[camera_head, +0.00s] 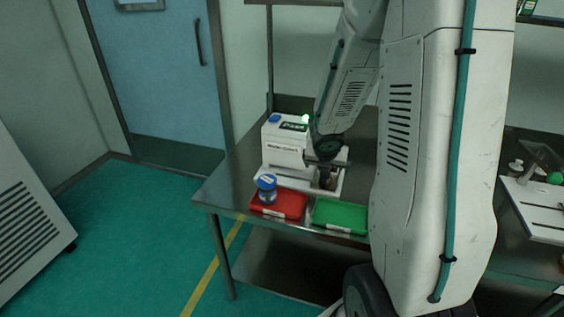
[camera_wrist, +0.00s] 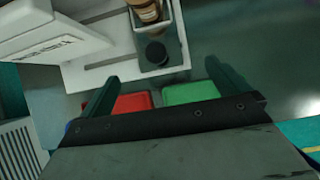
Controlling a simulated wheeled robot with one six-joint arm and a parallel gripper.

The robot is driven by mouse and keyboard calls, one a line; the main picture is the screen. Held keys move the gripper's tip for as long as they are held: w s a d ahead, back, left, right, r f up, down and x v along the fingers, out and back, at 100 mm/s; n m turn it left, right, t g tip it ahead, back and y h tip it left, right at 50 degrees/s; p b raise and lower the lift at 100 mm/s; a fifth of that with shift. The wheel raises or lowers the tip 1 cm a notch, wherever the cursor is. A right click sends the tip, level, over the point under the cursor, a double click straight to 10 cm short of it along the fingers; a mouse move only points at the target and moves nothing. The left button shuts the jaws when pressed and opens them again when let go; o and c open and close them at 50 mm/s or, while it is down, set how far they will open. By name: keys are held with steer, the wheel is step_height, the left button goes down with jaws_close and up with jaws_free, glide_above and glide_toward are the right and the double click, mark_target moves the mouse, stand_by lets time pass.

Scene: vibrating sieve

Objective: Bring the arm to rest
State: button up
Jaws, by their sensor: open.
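My gripper shows in the wrist view (camera_wrist: 165,95) with its two dark fingers spread wide apart and nothing between them. In the head view my white arm hangs over the metal table (camera_head: 240,172), and its wrist is beside the white sieve machine (camera_head: 285,145). The fingertips are hard to make out there. The machine's white base also shows in the wrist view (camera_wrist: 95,75), with a grey holder (camera_wrist: 172,52) on it. A brown bottle (camera_wrist: 146,10) and a dark round cap stand in the holder.
Another white device (camera_head: 535,205) stands at far right. A shelf runs above.

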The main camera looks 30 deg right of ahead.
steer(key=s+a+r+m+g+h, duration=0.15)
steer(key=s+r+m+g, duration=0.45)
steer(key=s+m, duration=0.7)
steer(key=s+a+r+m+t+y, duration=0.1)
steer(key=s+a+r+m+y, duration=0.2)
steer(key=a+r+m, duration=0.3)
steer(key=s+a+r+m+t+y, duration=0.2)
steer(key=s+a+r+m, duration=0.4)
steer(key=a, duration=1.1)
step_height(320, 180, up, 2)
steer(key=shift+s+a+m+y, duration=0.25)
steer(key=shift+m+y, duration=0.05)
steer(key=shift+y, duration=0.45)
